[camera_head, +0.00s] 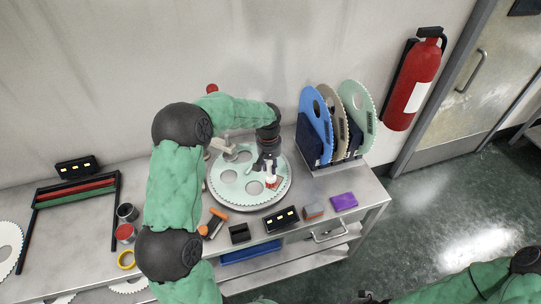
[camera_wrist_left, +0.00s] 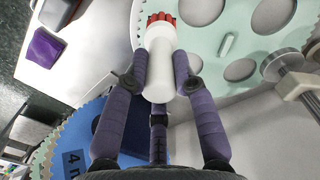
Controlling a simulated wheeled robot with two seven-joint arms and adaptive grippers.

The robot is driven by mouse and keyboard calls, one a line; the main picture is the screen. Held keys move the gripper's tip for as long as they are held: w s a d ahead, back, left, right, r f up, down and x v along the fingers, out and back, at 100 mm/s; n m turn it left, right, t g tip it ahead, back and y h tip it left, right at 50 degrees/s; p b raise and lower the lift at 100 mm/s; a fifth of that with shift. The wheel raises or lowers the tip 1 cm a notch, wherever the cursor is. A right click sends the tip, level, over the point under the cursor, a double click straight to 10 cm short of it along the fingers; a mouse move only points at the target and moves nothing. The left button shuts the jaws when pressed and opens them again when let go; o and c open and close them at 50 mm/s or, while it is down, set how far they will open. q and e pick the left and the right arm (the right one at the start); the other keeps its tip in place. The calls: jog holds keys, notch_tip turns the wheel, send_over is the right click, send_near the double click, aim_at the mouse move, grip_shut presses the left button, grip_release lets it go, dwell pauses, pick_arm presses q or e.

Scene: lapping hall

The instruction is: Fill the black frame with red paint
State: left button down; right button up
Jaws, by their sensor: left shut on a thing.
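My left gripper (camera_head: 266,165) is shut on a white-handled brush with red bristles (camera_wrist_left: 160,55), above the pale green toothed disc (camera_head: 228,190). The brush's white handle also shows below the gripper in the head view (camera_head: 270,178). A small red patch shows at the brush on the disc's right part; whether it is paint, bristles or both is unclear. No black outline can be made out there, as the brush and fingers cover it. A can with a red top (camera_head: 125,232) stands at the left.
A rack (camera_head: 335,163) of blue, tan and green discs stands behind right. A dark box with yellow lights (camera_head: 282,219), a purple block (camera_head: 344,201) and an open black box (camera_head: 240,233) lie in front. A black rack with red and green bars (camera_head: 118,190) sits left.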

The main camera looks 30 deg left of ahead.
pick_arm(q)
notch_tip(320, 180, up, 2)
jog(key=shift+s+r+p, duration=0.1)
jog(key=shift+s+p, duration=0.05)
jog(key=shift+p, duration=0.35)
jog(key=shift+r+p, duration=0.7)
jog(key=shift+r, duration=0.4)
jog(key=shift+f, duration=0.1)
